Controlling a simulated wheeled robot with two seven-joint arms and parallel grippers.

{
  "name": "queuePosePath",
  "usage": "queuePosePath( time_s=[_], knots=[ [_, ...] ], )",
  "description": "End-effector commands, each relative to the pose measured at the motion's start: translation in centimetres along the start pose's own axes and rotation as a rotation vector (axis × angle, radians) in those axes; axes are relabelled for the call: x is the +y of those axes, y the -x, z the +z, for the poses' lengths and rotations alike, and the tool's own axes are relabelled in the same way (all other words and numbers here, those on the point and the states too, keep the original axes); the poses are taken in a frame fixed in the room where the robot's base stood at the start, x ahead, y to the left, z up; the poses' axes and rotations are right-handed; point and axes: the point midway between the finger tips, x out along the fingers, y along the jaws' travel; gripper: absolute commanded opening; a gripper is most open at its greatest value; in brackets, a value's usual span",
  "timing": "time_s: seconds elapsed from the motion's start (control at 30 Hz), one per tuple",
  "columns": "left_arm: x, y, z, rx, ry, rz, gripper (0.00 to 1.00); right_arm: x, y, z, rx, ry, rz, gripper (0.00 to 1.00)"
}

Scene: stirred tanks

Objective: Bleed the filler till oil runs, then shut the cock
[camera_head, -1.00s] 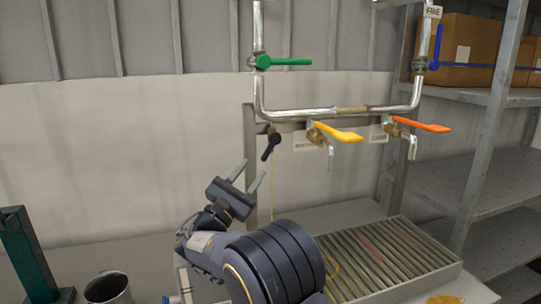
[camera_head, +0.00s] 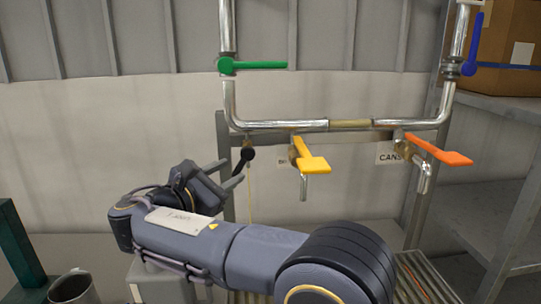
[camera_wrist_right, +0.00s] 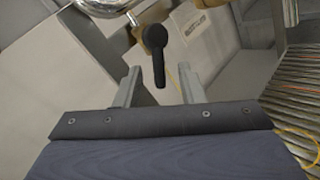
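A small cock with a black lever (camera_head: 247,157) hangs under the left end of the pipe rail. Its lever slants down and left in the head view. A thin yellow line (camera_head: 250,198) runs straight down beneath it; I cannot tell whether it is oil or a tube. My right gripper (camera_head: 233,170) is open and empty, its fingertips close to the black lever. In the right wrist view the black lever (camera_wrist_right: 157,60) hangs between the two spread fingers of the right gripper (camera_wrist_right: 158,70); contact is not visible. My left gripper is out of view.
A yellow-handled tap (camera_head: 312,156) and an orange-handled tap (camera_head: 440,150) stand to the right. A green lever (camera_head: 255,66) lies across the left pipe; a blue lever (camera_head: 472,48) stands along the right pipe. A slatted tray (camera_head: 418,278) is below, a metal mug (camera_head: 75,288) lower left.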

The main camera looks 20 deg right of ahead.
Motion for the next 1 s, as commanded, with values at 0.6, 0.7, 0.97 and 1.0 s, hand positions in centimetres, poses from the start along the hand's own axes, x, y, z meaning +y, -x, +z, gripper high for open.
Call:
queuePosePath(
  time_s=[0.6, 0.7, 0.97, 1.0],
  knots=[
    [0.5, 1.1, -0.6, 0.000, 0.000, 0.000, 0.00, 0.1, -7.0, 0.0, 0.011, 0.004, 0.001, 0.36],
    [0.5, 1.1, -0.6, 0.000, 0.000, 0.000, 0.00, 0.1, -7.3, -0.1, 0.010, 0.004, 0.002, 0.36],
    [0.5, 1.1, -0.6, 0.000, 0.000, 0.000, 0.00, 0.1, -7.4, -0.1, 0.011, 0.003, 0.002, 0.33],
    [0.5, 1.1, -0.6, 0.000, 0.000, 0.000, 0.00, 0.1, -7.4, -0.1, 0.011, 0.003, 0.002, 0.28]
  ],
)
